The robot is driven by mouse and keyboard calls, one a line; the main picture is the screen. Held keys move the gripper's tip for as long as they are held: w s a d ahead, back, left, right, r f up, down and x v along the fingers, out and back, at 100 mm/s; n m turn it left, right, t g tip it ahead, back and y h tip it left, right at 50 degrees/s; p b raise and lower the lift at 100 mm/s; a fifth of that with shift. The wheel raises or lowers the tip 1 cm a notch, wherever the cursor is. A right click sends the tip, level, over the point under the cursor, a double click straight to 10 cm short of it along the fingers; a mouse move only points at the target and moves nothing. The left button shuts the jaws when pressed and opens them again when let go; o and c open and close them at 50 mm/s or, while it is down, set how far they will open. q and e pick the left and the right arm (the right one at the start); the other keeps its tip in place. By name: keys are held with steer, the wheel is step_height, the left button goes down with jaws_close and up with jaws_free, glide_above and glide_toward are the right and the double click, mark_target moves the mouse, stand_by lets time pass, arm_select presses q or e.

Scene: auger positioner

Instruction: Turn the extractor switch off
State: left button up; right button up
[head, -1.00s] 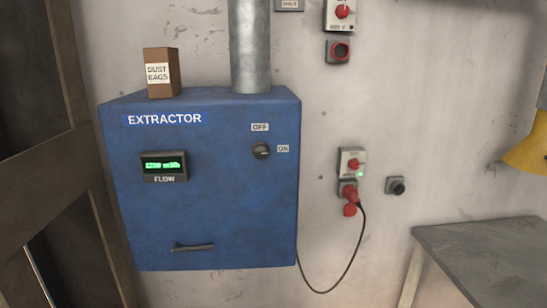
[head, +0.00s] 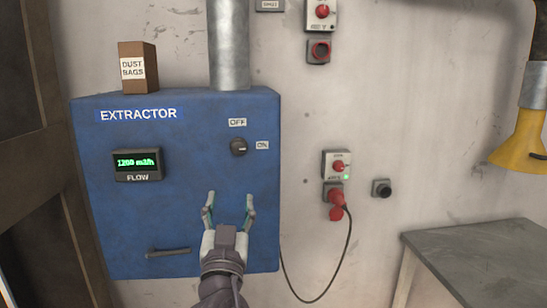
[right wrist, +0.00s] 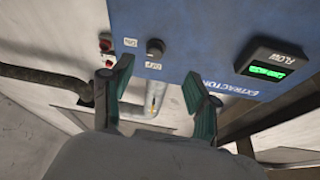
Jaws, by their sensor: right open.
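The blue extractor box (head: 190,225) hangs on the wall, and its black rotary switch (head: 238,147) sits on the front face. The OFF label (head: 237,122) is above the switch and the ON label (head: 262,145) is to its right. The switch's pale mark appears to point toward ON. The flow display (head: 137,163) is lit green and reads about 1200. My right gripper (head: 229,200) is open and empty, below the switch in the head view. In the right wrist view the switch (right wrist: 155,47) shows beyond and between the open fingers (right wrist: 160,90). My left gripper is out of view.
A dust bags carton (head: 138,68) stands on the box beside a metal duct (head: 229,45). A wall socket with a red plug (head: 335,205) and hanging cable is to the right. A grey table (head: 480,255) stands at lower right, below a yellow hood (head: 520,143).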

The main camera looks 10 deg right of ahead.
mark_target(238, 151)
steer(key=shift+m, duration=0.3)
steer(key=p+x, duration=0.1)
steer(key=x, duration=0.3)
steer(key=r+p+x, duration=0.1)
steer(key=p+x, duration=0.1)
steer(key=x, duration=0.2)
steer(key=r+p+x, duration=0.1)
steer(key=p+x, duration=0.1)
steer(key=x, duration=0.2)
steer(key=shift+s+d+r, duration=0.15)
steer(key=shift+d, duration=0.15)
steer(key=shift+w+d+r+p, duration=0.1)
steer(key=shift+w+p, duration=0.3)
steer(key=shift+w, duration=0.15)
steer(key=c, duration=1.1)
steer(key=shift+c, duration=0.2)
